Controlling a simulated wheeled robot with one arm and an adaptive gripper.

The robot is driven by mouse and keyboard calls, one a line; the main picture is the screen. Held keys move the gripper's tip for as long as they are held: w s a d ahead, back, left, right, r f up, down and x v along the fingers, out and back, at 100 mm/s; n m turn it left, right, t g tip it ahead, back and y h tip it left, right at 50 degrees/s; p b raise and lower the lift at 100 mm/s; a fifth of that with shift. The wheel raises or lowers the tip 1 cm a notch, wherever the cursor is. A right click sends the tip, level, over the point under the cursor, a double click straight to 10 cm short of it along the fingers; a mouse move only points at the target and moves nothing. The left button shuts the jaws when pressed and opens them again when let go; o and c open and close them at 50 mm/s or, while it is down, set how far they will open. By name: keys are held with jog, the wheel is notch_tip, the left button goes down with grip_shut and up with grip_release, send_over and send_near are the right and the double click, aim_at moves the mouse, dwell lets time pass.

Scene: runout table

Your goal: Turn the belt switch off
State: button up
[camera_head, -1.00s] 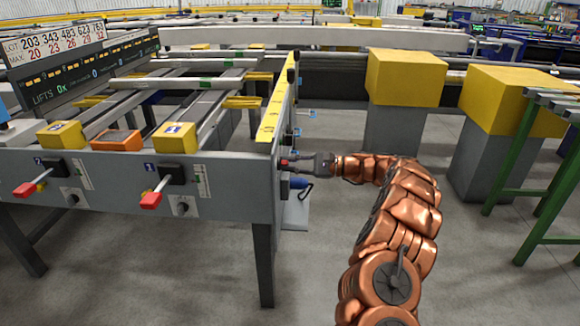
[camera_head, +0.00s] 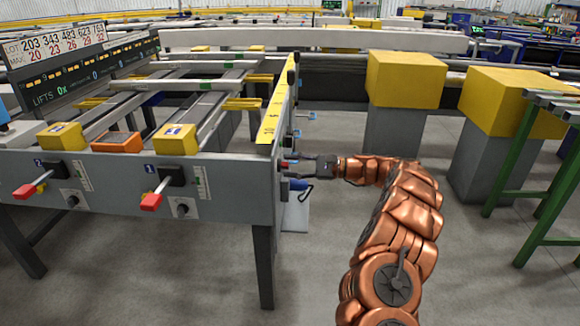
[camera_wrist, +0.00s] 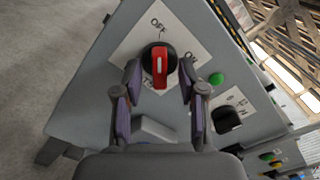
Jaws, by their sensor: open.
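The belt switch (camera_wrist: 160,66) is a red handle on a round black base, mounted on a white label plate (camera_wrist: 124,60) on the grey panel. "OFF" is printed above the knob and what looks like "ON" to its right. The handle lies upright in the wrist view; which mark it points to I cannot tell. My gripper (camera_wrist: 161,78) is open, one finger on each side of the knob, with no clear contact. In the head view my gripper (camera_head: 290,165) is at the right end face of the grey table (camera_head: 235,190), where the switch is mostly hidden.
A green button (camera_wrist: 217,79) and a black knob (camera_wrist: 228,118) are beside the switch plate. Two red-tipped levers (camera_head: 150,201) (camera_head: 24,191) stick out of the table's front. Yellow-topped blocks (camera_head: 405,78) and a green frame (camera_head: 525,185) stand right. The floor between is clear.

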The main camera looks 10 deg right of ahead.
jog(key=v, duration=1.1)
jog(key=shift+d, duration=0.2)
jog(key=shift+s, duration=0.1)
jog(key=s+a+r+n+g+h+p, duration=0.1)
jog(key=s+a+r+n+g+p, duration=0.2)
jog(key=s+a+r+p, duration=0.5)
jog(key=s+a+r+n+g+h+p, duration=0.1)
jog(key=s+a+r+n+g+p, duration=0.2)
jog(key=a+r, duration=0.9)
jog(key=s+a+r+n+g+h+p, duration=0.25)
jog(key=s+a+r+p, duration=0.2)
jog(key=s, duration=0.45)
jog(key=s+r+n+h+p, duration=0.2)
jog(key=s+h+p, duration=0.45)
jog(key=s, duration=0.95)
jog(key=s+d+r+n+t+h+p, duration=0.1)
jog(key=s+d+h+p, duration=0.5)
jog(key=s+d, duration=0.6)
jog(key=shift+s+d+r+n+p, duration=0.3)
jog(key=shift+s+n+p, duration=0.15)
jog(key=shift+s+p, duration=0.6)
